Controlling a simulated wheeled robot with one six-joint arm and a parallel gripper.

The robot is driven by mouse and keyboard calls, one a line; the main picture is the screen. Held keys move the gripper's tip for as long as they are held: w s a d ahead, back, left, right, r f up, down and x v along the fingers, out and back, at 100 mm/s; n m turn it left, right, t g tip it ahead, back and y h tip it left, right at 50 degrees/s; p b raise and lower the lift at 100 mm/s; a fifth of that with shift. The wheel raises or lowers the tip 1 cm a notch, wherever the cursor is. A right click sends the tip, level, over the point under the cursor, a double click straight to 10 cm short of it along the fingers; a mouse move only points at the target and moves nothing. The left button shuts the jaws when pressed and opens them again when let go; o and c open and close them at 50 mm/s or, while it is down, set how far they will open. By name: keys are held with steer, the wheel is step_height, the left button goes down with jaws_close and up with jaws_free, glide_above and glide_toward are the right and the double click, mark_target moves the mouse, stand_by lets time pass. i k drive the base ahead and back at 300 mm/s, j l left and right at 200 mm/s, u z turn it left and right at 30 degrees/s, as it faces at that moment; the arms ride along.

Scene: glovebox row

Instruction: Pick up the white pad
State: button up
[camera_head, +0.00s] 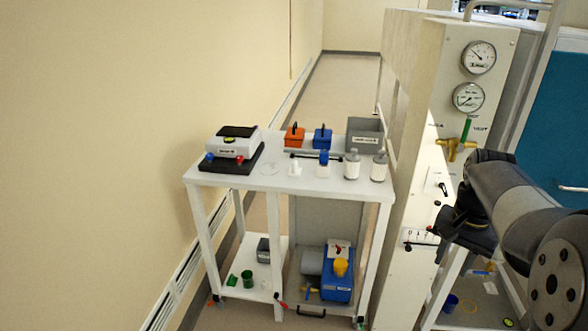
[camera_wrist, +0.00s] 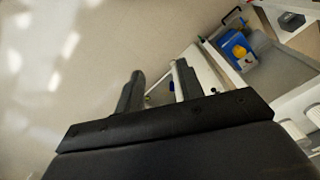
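The white table (camera_head: 230,180) stands left of centre in the head view. A small flat pale disc (camera_head: 269,169) lies on its top, and a small white piece (camera_head: 295,169) stands to the right of it. I cannot tell whether either is the white pad. In the head view my arm is at the right, away from the tabletop, and the fingertips are hard to make out there.
A blue pump (camera_head: 337,285) sits below. The gauge panel (camera_head: 490,70) rises at right.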

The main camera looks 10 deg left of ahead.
mark_target(295, 171)
steer(key=i+j+u, duration=0.1)
steer(key=i+u, duration=0.25)
steer(key=i, duration=0.25)
steer(key=i+u, duration=0.4)
steer(key=i, duration=0.2)
steer(key=i+l+u, duration=0.35)
steer(key=i, duration=0.2)
